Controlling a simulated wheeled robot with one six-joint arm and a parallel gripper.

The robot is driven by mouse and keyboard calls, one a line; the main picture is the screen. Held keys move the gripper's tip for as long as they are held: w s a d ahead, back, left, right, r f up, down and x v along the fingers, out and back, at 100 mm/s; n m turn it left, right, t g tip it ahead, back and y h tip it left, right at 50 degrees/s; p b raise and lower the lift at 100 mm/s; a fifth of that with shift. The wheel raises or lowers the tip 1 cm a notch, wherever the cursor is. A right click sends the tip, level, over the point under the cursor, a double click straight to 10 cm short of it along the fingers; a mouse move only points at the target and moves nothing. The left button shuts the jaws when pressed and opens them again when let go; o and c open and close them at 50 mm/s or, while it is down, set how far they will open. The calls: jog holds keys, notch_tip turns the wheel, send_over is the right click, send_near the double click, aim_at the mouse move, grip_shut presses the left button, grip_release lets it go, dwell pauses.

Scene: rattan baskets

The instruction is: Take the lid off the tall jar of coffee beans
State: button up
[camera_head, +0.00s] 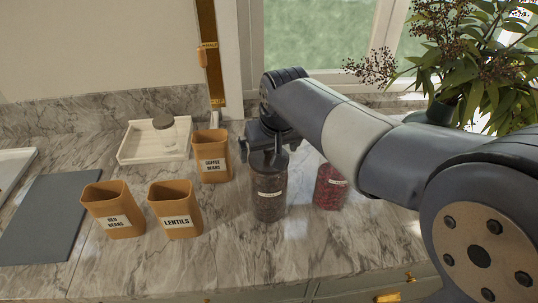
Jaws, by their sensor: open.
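The tall jar of coffee beans (269,200) stands upright on the marble counter. It is clear, filled with dark brown contents, and has a small white label. My gripper (266,151) is at the top of this jar, with its jaws open. The dark top of the jar (268,161) sits just under the jaws. The gripper and arm partly cover it, so I cannot tell whether they touch the lid.
A jar of red beans (330,188) stands close on the right, partly under my arm. Labelled orange containers (175,215) stand left. A grey board (45,225) lies far left. A leafy plant (470,75) is at right.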

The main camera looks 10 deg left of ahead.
jog(key=shift+x, duration=0.75)
jog(key=shift+c, duration=0.3)
jog(key=c, duration=0.8)
jog(key=shift+o, duration=0.2)
jog(key=shift+r, duration=0.15)
notch_tip(320, 180, up, 9)
jog(key=shift+r+b, duration=0.1)
jog(key=shift+b, duration=0.3)
jog(key=shift+r, duration=0.25)
